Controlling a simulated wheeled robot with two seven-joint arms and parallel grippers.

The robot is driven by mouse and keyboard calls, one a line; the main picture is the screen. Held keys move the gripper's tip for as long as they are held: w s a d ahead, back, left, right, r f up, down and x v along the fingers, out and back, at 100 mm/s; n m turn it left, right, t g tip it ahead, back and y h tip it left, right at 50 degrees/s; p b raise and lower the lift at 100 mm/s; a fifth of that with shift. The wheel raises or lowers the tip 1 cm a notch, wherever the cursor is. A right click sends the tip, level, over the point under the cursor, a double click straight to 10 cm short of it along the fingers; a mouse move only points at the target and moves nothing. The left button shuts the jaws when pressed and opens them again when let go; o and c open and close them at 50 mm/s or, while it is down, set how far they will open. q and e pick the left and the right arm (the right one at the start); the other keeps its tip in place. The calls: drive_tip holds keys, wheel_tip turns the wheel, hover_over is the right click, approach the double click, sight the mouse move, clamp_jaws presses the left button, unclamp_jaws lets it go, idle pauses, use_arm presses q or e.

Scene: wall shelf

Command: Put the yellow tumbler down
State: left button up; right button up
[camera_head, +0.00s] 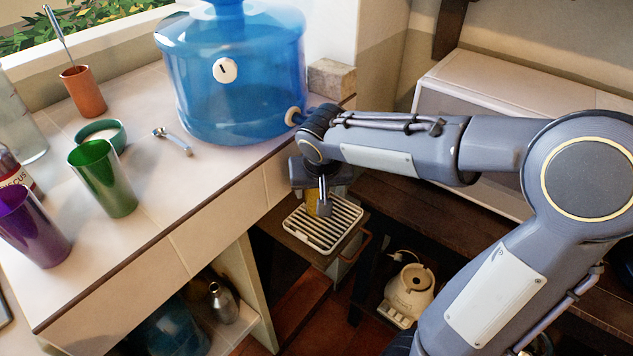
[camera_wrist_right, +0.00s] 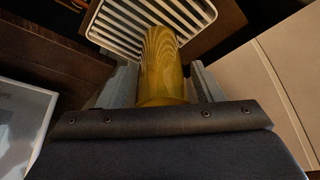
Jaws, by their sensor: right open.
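The yellow tumbler (camera_head: 312,197) is at the white slatted rack (camera_head: 322,232), below the counter's right edge, and mostly hidden by my right gripper (camera_head: 322,203) in the head view. In the right wrist view the tumbler (camera_wrist_right: 163,65) lies between the two fingers of my right gripper (camera_wrist_right: 165,85), its far end against the slats (camera_wrist_right: 110,28). The fingers are open, one on each side of it. It seems to stand on the rack, but its base contact is not clear. My left gripper is not in view.
A blue water dispenser (camera_head: 235,95) with a side tap stands on the counter (camera_head: 150,205) close to my right wrist. Green (camera_head: 103,178) and purple (camera_head: 32,225) tumblers stand at left. A cream appliance (camera_head: 408,292) sits low at right. A white cabinet (camera_head: 510,110) stands behind my arm.

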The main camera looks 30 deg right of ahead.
drive_tip(key=s+a+f+n+y, duration=0.1)
drive_tip(key=s+a+y, duration=0.1)
drive_tip(key=s, duration=0.7)
drive_tip(key=s+a+f+n+t+y, duration=0.1)
drive_tip(key=s+a+y, duration=0.2)
drive_tip(key=s, duration=0.7)
drive_tip(key=shift+s+a+n+t+y+b, duration=0.3)
drive_tip(key=shift+a+n+b, duration=0.15)
drive_tip(key=shift+a, duration=0.15)
drive_tip(key=shift+r, duration=0.1)
wheel_tip(320, 180, up, 6)
drive_tip(key=p, duration=0.6)
drive_tip(key=shift+r, duration=0.15)
